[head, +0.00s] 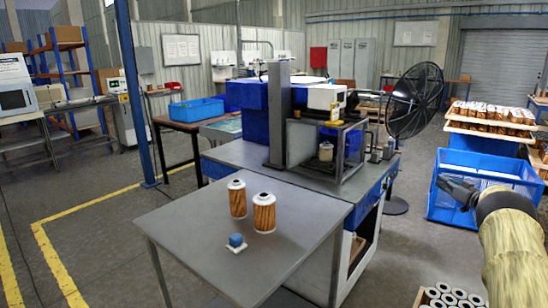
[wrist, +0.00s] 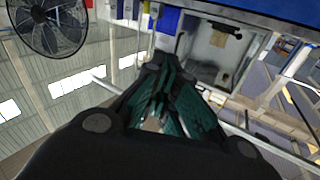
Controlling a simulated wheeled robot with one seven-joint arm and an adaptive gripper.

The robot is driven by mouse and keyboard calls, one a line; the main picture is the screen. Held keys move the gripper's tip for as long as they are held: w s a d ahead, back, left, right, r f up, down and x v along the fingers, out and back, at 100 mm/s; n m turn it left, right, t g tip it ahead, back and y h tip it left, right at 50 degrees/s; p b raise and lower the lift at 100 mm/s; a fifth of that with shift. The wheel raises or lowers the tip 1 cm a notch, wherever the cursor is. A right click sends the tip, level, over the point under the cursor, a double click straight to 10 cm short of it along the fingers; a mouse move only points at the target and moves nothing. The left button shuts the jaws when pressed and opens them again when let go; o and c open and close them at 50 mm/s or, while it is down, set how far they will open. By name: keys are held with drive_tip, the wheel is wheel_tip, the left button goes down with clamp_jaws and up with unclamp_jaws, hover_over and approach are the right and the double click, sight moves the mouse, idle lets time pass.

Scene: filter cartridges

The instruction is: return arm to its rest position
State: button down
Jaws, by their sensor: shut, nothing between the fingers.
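My arm, in a tan cover, reaches in at the right of the head view. My gripper (head: 456,189) is at its dark end, in front of the blue crate in the picture and well to the right of the grey table (head: 190,246). In the wrist view my gripper (wrist: 165,88) shows dark green fingers drawn together, with nothing seen between them. Two orange-brown filter cartridges with white ends, one (head: 237,199) behind the other (head: 264,214), stand upright on the table, apart from my gripper.
A blue knob on a white plate (head: 236,243) sits on the table. A workbench with a machine (head: 310,110) adjoins it. A black fan (head: 414,100) and a large blue crate (head: 482,207) stand at the right. White-ended cartridges (head: 452,296) fill a box at bottom right. Open floor lies left.

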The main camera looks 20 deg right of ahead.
drive_tip(key=w+a+f+m+g+h+p, duration=0.1)
drive_tip(key=w+a+f+m+h, duration=0.1)
drive_tip(key=a+f, duration=0.9)
drive_tip(key=w+a+f+m+g+h+p, duration=0.1)
drive_tip(key=w+a+f+m+g, duration=0.1)
drive_tip(key=a+f, duration=0.95)
drive_tip(key=s+a+f+g+p, duration=0.15)
drive_tip(key=s+a+f, duration=0.3)
drive_tip(key=a, duration=0.45)
drive_tip(key=s+a+f+g, duration=0.2)
drive_tip(key=s+a+f, duration=0.3)
drive_tip(key=a, duration=0.4)
drive_tip(key=s+a+f+g, duration=0.2)
drive_tip(key=s+a+f, duration=0.1)
drive_tip(key=a+f, duration=0.4)
drive_tip(key=s+a+f+n+g+y+p, duration=0.15)
drive_tip(key=s+a+g, duration=0.35)
drive_tip(key=s+a, duration=1.55)
drive_tip(key=s+a+r+n+g, duration=0.1)
drive_tip(key=s+a+r, duration=0.1)
drive_tip(key=s, duration=0.6)
drive_tip(key=s+a+r+g, duration=0.2)
drive_tip(key=s+a, duration=0.3)
drive_tip(key=s, duration=0.3)
drive_tip(key=s+a+r+n+g+p, duration=0.1)
drive_tip(key=s+a+r+g, duration=0.1)
drive_tip(key=s, duration=0.6)
drive_tip(key=shift+a+r+n, duration=0.35)
drive_tip(key=shift+a+r, duration=0.2)
drive_tip(key=shift+a, duration=0.55)
